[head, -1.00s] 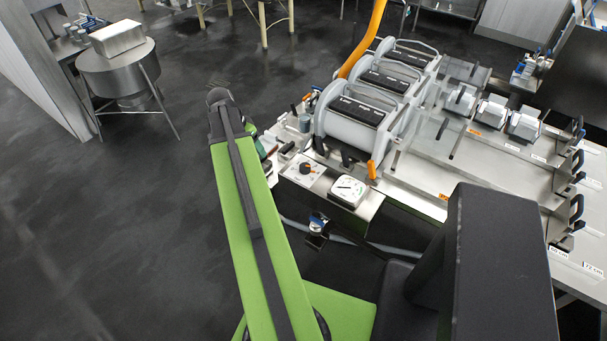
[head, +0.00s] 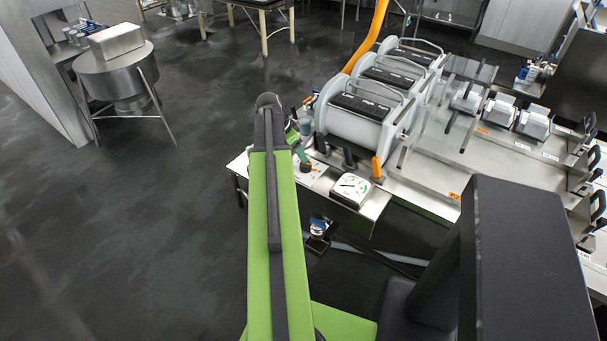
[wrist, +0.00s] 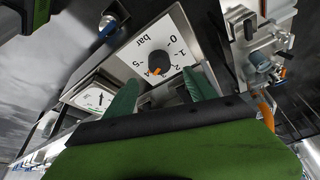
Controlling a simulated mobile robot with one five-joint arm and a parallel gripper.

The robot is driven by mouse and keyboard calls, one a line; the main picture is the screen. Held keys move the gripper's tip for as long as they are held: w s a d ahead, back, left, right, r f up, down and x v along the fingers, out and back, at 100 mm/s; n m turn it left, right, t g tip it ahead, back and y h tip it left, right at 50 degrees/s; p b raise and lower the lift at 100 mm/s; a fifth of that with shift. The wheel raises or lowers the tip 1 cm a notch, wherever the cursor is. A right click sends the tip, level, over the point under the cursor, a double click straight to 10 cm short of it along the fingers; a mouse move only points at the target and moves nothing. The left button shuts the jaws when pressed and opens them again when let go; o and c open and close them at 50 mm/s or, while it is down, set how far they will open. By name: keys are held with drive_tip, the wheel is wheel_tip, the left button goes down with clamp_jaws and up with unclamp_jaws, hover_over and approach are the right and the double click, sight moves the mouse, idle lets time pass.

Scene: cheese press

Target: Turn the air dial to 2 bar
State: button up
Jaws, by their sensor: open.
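The air dial (wrist: 157,63) is a round black knob with an orange pointer, on a white plate marked "bar" with numbers, in the wrist view. The pointer is at the knob's lower edge; I cannot read its exact value. My gripper (wrist: 163,82) is open, with its two green fingers left and right of the knob in the picture and the knob showing between and beyond their tips. I cannot tell whether they touch it. In the head view my gripper (head: 299,149) is over the dial's white plate (head: 312,174) and hides the knob.
A white gauge (wrist: 95,97) with a dark needle is beside the dial plate; it also shows in the head view (head: 351,187). White press drums (head: 350,125) stand behind the plate. An orange handle (head: 376,168) stands near the gauge. Open floor lies to the left.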

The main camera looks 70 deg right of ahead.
sight(305, 165)
drive_tip(key=b+x, duration=0.6)
drive_tip(key=x, duration=0.2)
drive_tip(key=shift+f, duration=0.25)
drive_tip(key=shift+r, duration=0.1)
drive_tip(key=c, duration=1.3)
drive_tip(key=shift+s+a, duration=0.1)
drive_tip(key=shift+a, duration=0.05)
drive_tip(key=shift+c, duration=0.3)
